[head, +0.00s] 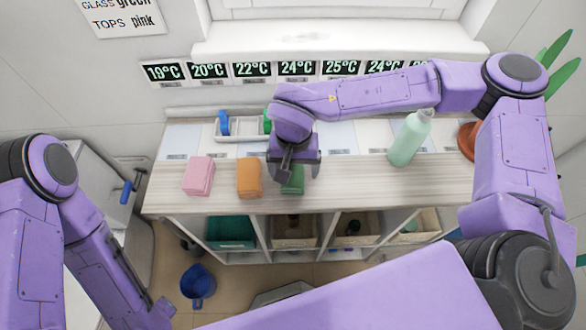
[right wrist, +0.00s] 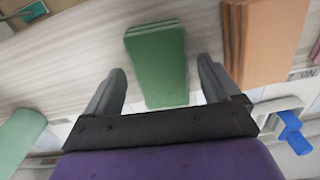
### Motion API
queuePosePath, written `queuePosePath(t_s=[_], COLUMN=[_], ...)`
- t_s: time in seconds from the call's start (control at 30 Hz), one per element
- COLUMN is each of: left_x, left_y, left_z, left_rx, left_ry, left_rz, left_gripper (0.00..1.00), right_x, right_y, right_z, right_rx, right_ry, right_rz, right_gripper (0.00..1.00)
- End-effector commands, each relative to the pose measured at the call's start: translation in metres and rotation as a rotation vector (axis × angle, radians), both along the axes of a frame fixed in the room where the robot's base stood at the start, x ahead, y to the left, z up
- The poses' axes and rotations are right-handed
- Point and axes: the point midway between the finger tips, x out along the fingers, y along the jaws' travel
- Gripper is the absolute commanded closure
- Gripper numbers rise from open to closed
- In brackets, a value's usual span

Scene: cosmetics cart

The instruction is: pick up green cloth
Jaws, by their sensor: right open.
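The green cloth (head: 293,181) is a folded stack on the wooden top, partly hidden by my right gripper in the head view. In the right wrist view the green cloth (right wrist: 158,62) shows between the two fingers of my right gripper (right wrist: 160,82), which is open and empty. The fingers stand on either side of the near part of the cloth in that picture; I cannot tell how high they are above it. In the head view my right gripper (head: 294,172) points down over the cloth. My left arm shows at the left, but its jaws cannot be made out.
An orange cloth (head: 249,178) lies just left of the green one, and a pink cloth (head: 198,176) farther left. A white tray (head: 240,134) with blue and green items stands behind. A pale green bottle (head: 409,138) stands to the right. The wooden top (head: 345,181) between is clear.

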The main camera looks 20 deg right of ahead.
Motion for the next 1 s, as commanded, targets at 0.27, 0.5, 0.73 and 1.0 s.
queuePosePath(t_s=[0.27,0.5,0.73,1.0], left_x=[0.000,0.000,0.000,0.000], left_y=[0.000,0.000,0.000,0.000], left_z=[0.001,0.001,0.001,-0.003], left_rx=[0.000,0.000,0.000,0.000], left_ry=[0.000,0.000,0.000,0.000], left_rz=[0.000,0.000,0.000,0.000], left_gripper=[0.42,0.42,0.42,0.42], right_x=[0.000,0.000,0.000,0.001], right_y=[0.001,0.001,0.001,0.001], right_z=[-0.009,-0.009,-0.008,0.026], right_rx=[0.000,0.000,-0.001,0.001], right_ry=[-0.001,-0.001,-0.002,-0.009], right_rz=[0.001,0.001,0.001,0.001], right_gripper=[0.11,0.66,0.71,0.71])
